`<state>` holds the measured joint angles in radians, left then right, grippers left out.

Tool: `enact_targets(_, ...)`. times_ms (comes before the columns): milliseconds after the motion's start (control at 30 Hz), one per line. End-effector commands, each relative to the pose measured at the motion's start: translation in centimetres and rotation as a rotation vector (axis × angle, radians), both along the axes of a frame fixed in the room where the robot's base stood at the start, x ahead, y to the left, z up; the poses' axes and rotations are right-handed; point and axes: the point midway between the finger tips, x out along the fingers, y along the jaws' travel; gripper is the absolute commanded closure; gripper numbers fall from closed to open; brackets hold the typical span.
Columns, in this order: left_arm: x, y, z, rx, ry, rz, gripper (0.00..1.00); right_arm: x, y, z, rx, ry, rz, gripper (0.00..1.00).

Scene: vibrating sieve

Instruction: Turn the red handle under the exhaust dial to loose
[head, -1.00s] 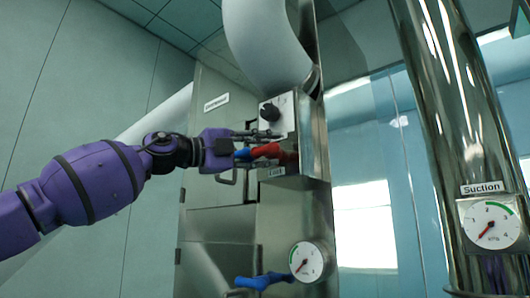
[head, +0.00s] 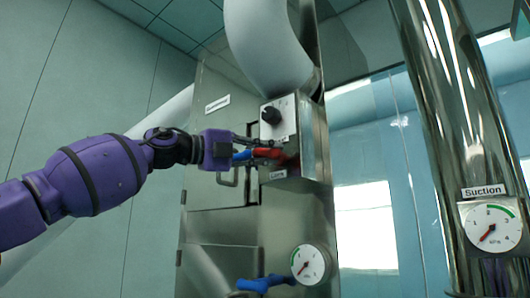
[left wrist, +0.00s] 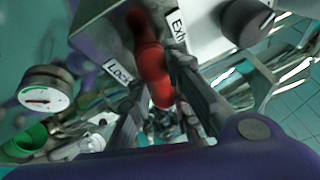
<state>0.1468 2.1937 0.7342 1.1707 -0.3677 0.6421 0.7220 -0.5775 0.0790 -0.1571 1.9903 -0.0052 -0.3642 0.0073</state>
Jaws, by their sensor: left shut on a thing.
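The red handle (head: 272,154) sticks out from the metal box below the black exhaust dial (head: 271,114). In the left wrist view the red handle (left wrist: 153,72) runs between the two dark fingers of my left gripper (left wrist: 156,80). The fingers hide part of the handle. My right gripper is not in view.
A thick white pipe (head: 265,45) rises above the box. A lower blue handle (head: 262,283) and a pressure gauge (head: 311,263) sit below on the steel cabinet. A shiny column with a Suction gauge (head: 492,229) stands at the right.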

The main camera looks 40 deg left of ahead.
Motion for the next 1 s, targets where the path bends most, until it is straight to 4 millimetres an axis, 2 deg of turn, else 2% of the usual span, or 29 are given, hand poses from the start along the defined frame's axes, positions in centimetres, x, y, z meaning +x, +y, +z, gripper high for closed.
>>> enact_targets(233, -0.2, 0.0, 0.4, 0.231, -0.02, 0.002, 1.0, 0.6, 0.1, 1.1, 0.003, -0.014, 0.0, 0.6)
enact_targets(1000, -0.1, -0.1, 0.2, 0.96, -0.074, 0.002, 1.0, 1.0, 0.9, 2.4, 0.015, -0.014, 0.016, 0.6)
